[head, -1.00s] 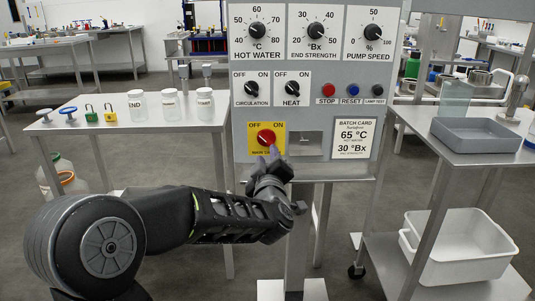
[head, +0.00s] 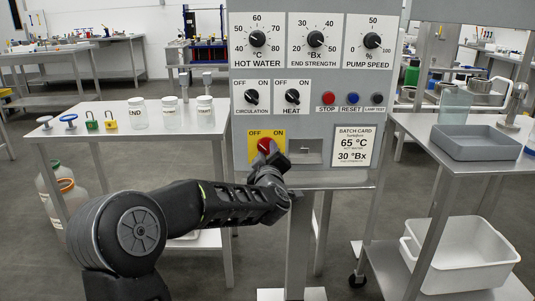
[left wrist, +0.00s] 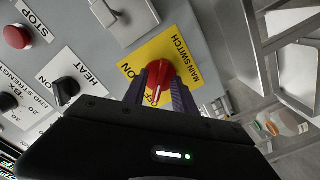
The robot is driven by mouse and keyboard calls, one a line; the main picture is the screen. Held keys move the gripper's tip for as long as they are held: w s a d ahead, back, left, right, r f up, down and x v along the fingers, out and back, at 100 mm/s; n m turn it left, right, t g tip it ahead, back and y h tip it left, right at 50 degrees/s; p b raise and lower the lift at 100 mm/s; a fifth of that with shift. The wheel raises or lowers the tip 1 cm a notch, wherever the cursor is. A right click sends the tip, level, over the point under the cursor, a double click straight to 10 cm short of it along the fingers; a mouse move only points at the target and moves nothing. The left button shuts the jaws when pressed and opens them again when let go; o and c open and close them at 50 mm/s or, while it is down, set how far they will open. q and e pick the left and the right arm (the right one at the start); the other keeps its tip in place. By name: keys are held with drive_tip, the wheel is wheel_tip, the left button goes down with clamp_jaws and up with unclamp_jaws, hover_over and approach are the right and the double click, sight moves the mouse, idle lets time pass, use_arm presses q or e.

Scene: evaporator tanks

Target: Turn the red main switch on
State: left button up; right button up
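The red main switch (head: 264,146) sits on a yellow plate (head: 280,138) marked OFF and ON, low on the grey control panel. My left gripper (head: 270,162) is right in front of it and hides its lower part. In the left wrist view the two dark fingers (left wrist: 160,82) lie on either side of the red switch handle (left wrist: 159,76), which points toward the OFF label. The gaps between fingers and handle are too small to tell whether they grip it. My right gripper is out of view.
Above the switch are the circulation knob (head: 251,97), the heat knob (head: 292,96) and the red stop button (head: 328,98). A batch card (head: 353,146) is to the right. Side tables with jars (head: 138,113) and a grey tray (head: 476,142) flank the panel.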

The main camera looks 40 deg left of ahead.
use_arm(q)
drive_tip(key=shift+c, duration=0.2)
clamp_jaws()
idle(0.4)
